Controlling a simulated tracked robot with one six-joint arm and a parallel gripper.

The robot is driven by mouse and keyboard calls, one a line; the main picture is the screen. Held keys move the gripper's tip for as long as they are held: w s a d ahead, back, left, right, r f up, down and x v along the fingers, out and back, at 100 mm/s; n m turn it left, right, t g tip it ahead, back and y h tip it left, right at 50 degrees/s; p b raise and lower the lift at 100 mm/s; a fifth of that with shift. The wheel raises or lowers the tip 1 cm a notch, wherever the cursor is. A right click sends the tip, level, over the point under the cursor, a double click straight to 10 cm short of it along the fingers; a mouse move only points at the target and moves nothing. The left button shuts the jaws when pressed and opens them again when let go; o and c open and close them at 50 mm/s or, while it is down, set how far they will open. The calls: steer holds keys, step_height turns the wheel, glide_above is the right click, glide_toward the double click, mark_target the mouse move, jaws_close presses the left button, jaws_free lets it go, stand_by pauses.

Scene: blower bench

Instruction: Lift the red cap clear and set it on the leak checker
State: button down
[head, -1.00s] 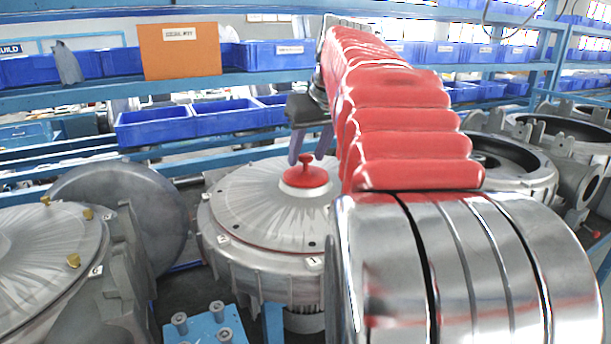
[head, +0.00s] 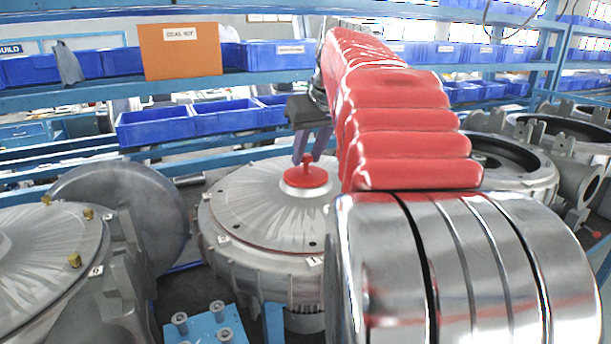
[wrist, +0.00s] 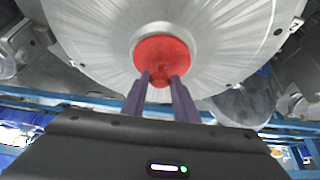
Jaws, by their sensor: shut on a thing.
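The red cap (head: 305,178), a round disc with an upright knob, sits at the centre of a silver ribbed blower cover (head: 262,228). In the wrist view the cap (wrist: 161,52) lies inside a pale ring on the cover. My gripper (head: 312,153) comes down from above and behind, its purple fingers shut on the cap's knob. The wrist view shows both fingertips (wrist: 160,76) on either side of the knob. I cannot make out which thing is the leak checker.
Another blower housing (head: 45,260) with brass fittings stands at left, beside a grey disc (head: 130,205). A blue block with bolts (head: 205,328) is in front. Open housings (head: 505,170) stand at right. Blue bins (head: 155,127) and an orange box (head: 180,50) are on shelves behind.

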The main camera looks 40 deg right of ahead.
mark_target(309, 157)
steer(key=shift+r, duration=0.75)
stand_by(1.0)
steer(key=shift+r, duration=1.45)
steer(key=shift+s, duration=0.1)
